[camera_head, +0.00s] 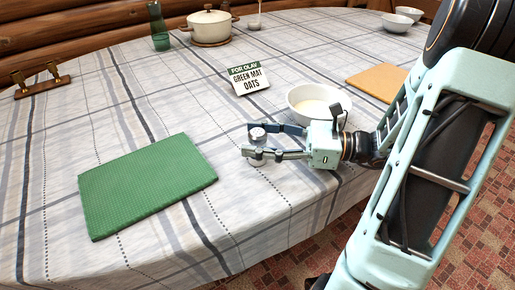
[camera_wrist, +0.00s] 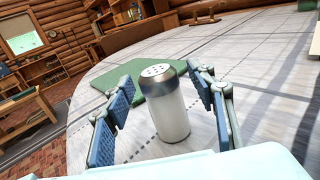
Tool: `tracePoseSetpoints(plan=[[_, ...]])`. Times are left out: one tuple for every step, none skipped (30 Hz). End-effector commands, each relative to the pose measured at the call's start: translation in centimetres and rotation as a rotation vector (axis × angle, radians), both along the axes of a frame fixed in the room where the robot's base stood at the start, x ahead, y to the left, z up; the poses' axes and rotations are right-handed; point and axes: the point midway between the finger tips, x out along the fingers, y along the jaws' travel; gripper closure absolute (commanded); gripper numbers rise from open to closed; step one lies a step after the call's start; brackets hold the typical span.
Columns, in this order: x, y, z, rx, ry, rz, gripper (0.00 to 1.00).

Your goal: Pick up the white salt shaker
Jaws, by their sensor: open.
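The white salt shaker (camera_wrist: 170,112) has a silver metal top with holes and stands upright on the table, seen large in the wrist view. In the head view its silver top (camera_head: 257,133) shows between the fingers, with the body partly hidden by the nearer finger. My gripper (camera_head: 251,142) reaches in from the right with its fingers on either side of the shaker. In the wrist view my gripper (camera_wrist: 165,90) is open, with a gap visible between the shaker and both blue pads.
A green mat (camera_head: 147,184) lies to the left on the checked tablecloth (camera_head: 165,262). A white bowl (camera_head: 300,97) stands just behind my gripper.

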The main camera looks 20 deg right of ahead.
Motion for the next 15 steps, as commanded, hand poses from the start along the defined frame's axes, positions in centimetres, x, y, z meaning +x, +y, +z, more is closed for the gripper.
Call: tracePoseSetpoints(plan=[[0.01, -0.01, 0.04, 0.000, 0.000, 0.000, 0.49], [0.01, -0.01, 0.04, 0.000, 0.000, 0.000, 0.49], [0.00, -0.02, 0.04, 0.000, 0.000, 0.000, 0.49], [0.00, -0.02, 0.04, 0.000, 0.000, 0.000, 0.52], [0.00, -0.03, 0.04, 0.000, 0.000, 0.000, 0.56], [0.01, -0.04, 0.04, 0.000, 0.000, 0.000, 0.60], [0.01, -0.04, 0.04, 0.000, -0.001, 0.000, 0.63], [0.00, -0.04, 0.03, 0.000, -0.001, 0.000, 0.67], [0.00, -0.04, 0.03, 0.000, -0.001, 0.000, 0.71], [0.00, -0.04, 0.03, 0.000, -0.001, 0.000, 0.74], [0.00, -0.04, 0.03, 0.000, -0.001, 0.000, 0.78], [0.00, -0.04, 0.03, 0.000, -0.001, 0.000, 0.82], [0.00, -0.05, 0.03, 0.000, -0.001, 0.000, 0.85], [0.00, -0.05, 0.03, 0.000, -0.001, 0.000, 0.89], [0.00, -0.05, 0.02, 0.000, -0.001, 0.000, 0.93]])
